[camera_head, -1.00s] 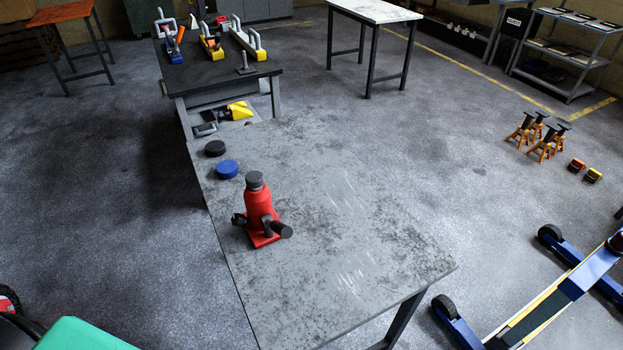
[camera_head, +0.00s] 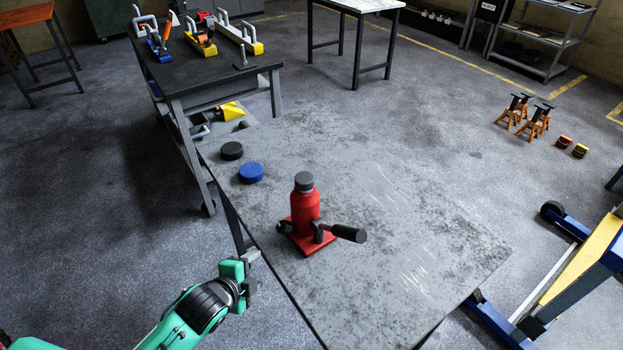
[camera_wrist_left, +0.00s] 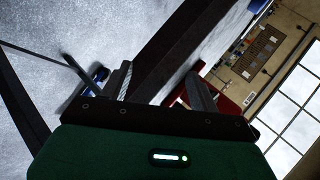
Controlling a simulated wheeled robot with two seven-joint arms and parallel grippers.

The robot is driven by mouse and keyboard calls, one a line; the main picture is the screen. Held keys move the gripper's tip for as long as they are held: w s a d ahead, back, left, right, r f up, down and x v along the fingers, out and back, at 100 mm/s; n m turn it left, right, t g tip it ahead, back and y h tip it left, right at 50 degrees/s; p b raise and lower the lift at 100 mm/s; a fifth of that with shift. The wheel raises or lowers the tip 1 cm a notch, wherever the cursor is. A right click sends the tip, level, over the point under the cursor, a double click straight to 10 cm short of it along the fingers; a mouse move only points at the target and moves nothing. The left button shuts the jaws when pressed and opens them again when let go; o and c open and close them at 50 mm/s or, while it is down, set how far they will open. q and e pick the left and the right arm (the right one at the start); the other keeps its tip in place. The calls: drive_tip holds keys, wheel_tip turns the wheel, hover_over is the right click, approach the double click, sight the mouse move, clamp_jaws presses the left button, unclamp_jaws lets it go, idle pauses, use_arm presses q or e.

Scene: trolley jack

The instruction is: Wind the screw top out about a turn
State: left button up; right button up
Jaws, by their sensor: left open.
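A red bottle jack (camera_head: 305,212) stands upright on the grey, worn tabletop (camera_head: 400,270). Its dark grey screw top (camera_head: 304,181) sits at the upper end, with nothing touching it. A black handle socket sticks out to the right at its foot. My left gripper (camera_head: 250,272) is at the table's left edge, to the left of and lower in the picture than the jack, apart from it. In the left wrist view its fingers (camera_wrist_left: 160,85) are spread and empty. A red part, likely the jack (camera_wrist_left: 228,108), shows partly behind one finger. My right gripper is not in view.
A black disc (camera_head: 231,150) and a blue disc (camera_head: 251,172) lie on the table behind the jack. A dark workbench (camera_head: 205,75) stands beyond. The table's right part is clear.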

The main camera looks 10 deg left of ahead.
use_arm(q)
drive_tip(key=w+d+r+m+t+h, duration=0.1)
drive_tip(key=w+r+m+t+h, duration=0.4)
drive_tip(key=r+m, duration=0.6)
drive_tip(key=m+g+h, duration=0.2)
drive_tip(key=m+h, duration=0.3)
drive_tip(key=m, duration=1.1)
approach(312, 175)
drive_tip(key=p+x, duration=0.3)
drive_tip(key=x, duration=0.6)
drive_tip(key=shift+a, duration=0.15)
drive_tip(key=shift+w+d+f, duration=0.15)
drive_tip(key=shift+w+d, duration=0.2)
drive_tip(key=shift+w, duration=0.05)
drive_tip(key=c, duration=1)
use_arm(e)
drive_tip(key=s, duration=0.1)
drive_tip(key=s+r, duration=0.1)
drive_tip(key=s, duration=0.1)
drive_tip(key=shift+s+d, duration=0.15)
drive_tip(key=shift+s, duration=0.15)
use_arm(q)
drive_tip(key=shift+n+y, duration=0.4)
